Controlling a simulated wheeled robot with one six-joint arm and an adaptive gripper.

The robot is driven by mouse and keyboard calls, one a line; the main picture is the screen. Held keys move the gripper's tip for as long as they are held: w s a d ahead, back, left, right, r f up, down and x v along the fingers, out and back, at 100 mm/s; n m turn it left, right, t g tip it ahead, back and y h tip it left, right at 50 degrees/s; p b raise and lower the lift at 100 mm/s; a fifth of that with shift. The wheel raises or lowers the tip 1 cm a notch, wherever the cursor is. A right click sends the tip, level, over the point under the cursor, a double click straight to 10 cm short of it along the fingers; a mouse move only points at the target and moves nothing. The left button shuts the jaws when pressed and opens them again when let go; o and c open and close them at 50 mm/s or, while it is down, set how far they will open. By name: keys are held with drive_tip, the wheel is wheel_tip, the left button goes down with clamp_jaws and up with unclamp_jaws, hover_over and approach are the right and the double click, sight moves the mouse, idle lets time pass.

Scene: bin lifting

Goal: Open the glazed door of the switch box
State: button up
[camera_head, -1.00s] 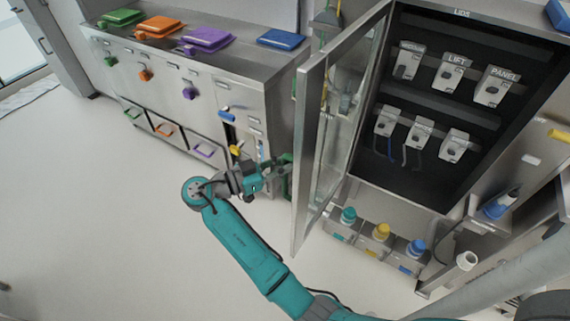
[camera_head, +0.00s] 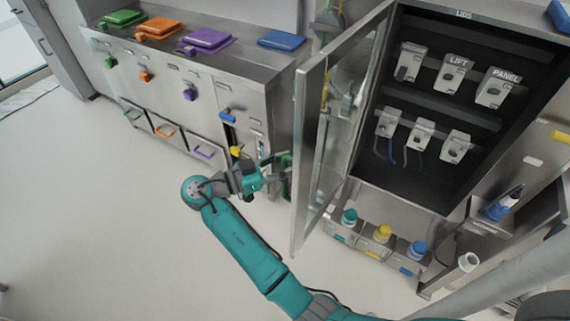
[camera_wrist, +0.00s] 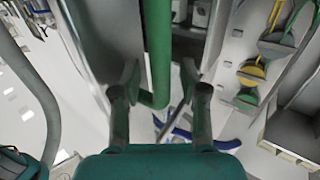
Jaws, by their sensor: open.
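The switch box (camera_head: 470,14) stands at the right in the head view, its dark inside exposed. Its glazed door (camera_head: 308,150) stands swung well out to the left. A green bar handle (camera_head: 286,184) is on the door's outer side; it also shows in the wrist view (camera_wrist: 158,45). My gripper (camera_head: 279,162) is beside the handle, on the door's left side. In the wrist view, my gripper (camera_wrist: 159,80) is open, with its two fingers on either side of the handle's lower end and gaps between them and the bar.
Inside the box are several grey switches (camera_head: 452,72). Below it sit bottles with teal, yellow and blue caps (camera_head: 382,233). A steel cabinet (camera_head: 262,70) with coloured lids stands behind my gripper. The floor (camera_head: 110,230) at the left is clear. A grey pipe crosses the lower right.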

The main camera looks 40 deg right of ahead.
drive_tip(key=r, duration=1)
drive_tip(key=shift+w, duration=0.2)
drive_tip(key=w+f+n+t+y, duration=0.3)
drive_tip(key=f, duration=0.5)
drive_tip(key=w+a, duration=0.6)
drive_tip(key=w, duration=0.4)
drive_tip(key=shift+w+a+f, duration=0.35)
idle(0.6)
